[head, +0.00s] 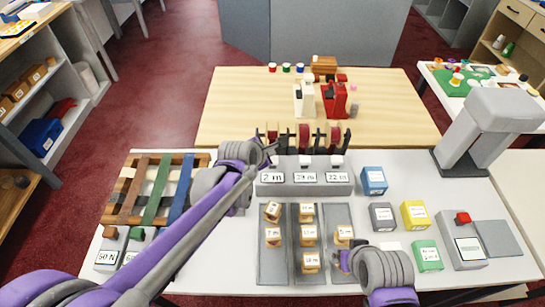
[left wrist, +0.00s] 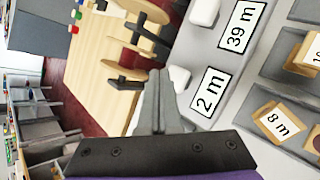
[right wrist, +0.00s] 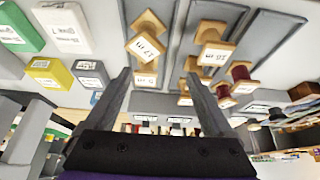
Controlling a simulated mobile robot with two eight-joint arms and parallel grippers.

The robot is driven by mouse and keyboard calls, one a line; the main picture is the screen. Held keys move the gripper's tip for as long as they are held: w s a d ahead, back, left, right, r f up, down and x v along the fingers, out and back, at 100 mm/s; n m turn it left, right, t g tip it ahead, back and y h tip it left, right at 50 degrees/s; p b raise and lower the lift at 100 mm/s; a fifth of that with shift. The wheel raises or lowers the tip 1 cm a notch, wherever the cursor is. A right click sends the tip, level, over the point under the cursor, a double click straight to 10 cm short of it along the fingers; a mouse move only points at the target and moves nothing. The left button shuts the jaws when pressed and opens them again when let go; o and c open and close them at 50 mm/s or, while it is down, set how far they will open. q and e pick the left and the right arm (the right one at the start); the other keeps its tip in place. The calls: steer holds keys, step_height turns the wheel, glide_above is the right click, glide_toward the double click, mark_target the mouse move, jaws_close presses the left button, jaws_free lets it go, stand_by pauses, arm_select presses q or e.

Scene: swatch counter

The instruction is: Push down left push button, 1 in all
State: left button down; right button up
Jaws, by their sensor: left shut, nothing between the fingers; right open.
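A grey box (head: 303,187) on the white counter carries a row of white push buttons above the labels 2 m, 39 m and 22 m. The left push button (left wrist: 180,78), by the 2 m label (left wrist: 208,92), shows in the left wrist view right beside my left fingertips.
Grey trays with several labelled wooden spools (head: 309,233) lie in front of the box. Dark reel holders (head: 304,136) stand behind it. Blue (head: 373,181), yellow (head: 414,214) and green (head: 427,255) boxes stand to the right, and a striped rack (head: 155,187) to the left.

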arm_select(q)
steer(key=shift+r+p, duration=1.4)
steer(key=shift+r, duration=1.15)
steer(key=shift+f, duration=0.1)
arm_select(e)
steer(key=r, duration=0.2)
steer(key=w+r, duration=0.1)
steer(key=shift+w+r, duration=0.15)
steer(key=shift+r, duration=0.2)
arm_select(q)
steer(key=shift+s, duration=0.1)
steer(key=s+a+f+m+g+y, duration=0.1)
steer(key=s+a+m, duration=0.4)
steer(key=s+m, duration=0.2)
steer(key=s+a+f+m+g+y, duration=0.1)
steer(key=s+a+f+m, duration=0.1)
steer(key=s+a+m, duration=0.4)
steer(key=s+a+f+m+y, duration=0.1)
steer(key=s+a+m, duration=0.5)
steer(key=s, duration=0.8)
steer(key=f+m, duration=0.1)
steer(key=m, duration=0.2)
steer(key=shift+g+y, duration=0.4)
